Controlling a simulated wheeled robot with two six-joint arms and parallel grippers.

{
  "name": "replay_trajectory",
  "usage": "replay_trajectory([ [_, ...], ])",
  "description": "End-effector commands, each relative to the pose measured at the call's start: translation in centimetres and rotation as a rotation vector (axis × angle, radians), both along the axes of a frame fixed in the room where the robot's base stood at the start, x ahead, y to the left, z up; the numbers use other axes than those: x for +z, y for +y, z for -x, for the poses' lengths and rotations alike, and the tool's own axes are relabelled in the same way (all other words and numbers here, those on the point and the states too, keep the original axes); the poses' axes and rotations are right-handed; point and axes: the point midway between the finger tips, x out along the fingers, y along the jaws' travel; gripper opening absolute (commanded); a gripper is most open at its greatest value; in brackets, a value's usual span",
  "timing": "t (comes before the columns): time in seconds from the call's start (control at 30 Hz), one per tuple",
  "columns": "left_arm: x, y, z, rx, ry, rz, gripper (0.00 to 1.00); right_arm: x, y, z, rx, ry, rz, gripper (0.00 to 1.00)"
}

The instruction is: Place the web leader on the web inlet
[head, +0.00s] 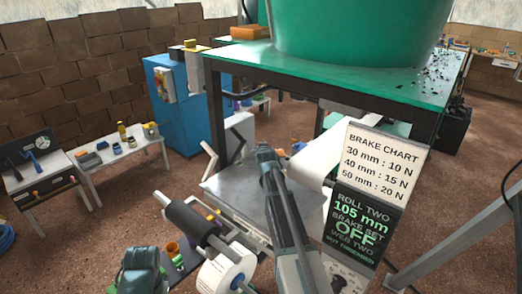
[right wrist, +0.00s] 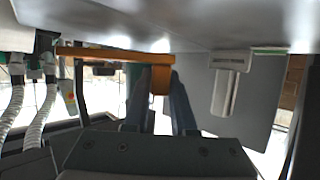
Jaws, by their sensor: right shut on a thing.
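In the right wrist view my right gripper (right wrist: 161,86) is shut on the short tab of a long orange bar (right wrist: 105,53), which seems to be the web leader. The bar lies level, just under a large pale grey panel (right wrist: 190,18), and runs off to the left of the fingers. I cannot tell whether it touches the panel. In the head view my right arm crosses the grey machine top, and its gripper and the bar cannot be made out. I cannot pick out the web inlet with certainty.
In the head view a dark roller (head: 190,218) and a white paper roll (head: 222,272) are left of my right arm. A display sign (head: 366,215) and a white paper sheet (head: 318,162) are to its right. A green-topped table (head: 290,62) stands behind.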

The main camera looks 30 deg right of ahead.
Motion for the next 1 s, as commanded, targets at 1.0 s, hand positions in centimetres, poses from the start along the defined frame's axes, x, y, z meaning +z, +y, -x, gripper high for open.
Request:
replay_trajectory([
  [1.0, -1.3, 0.0, 0.0, 0.0, 0.0, 0.0, 0.54, -1.3, 0.0, 0.1, 0.0, 0.002, -0.001, 0.0],
])
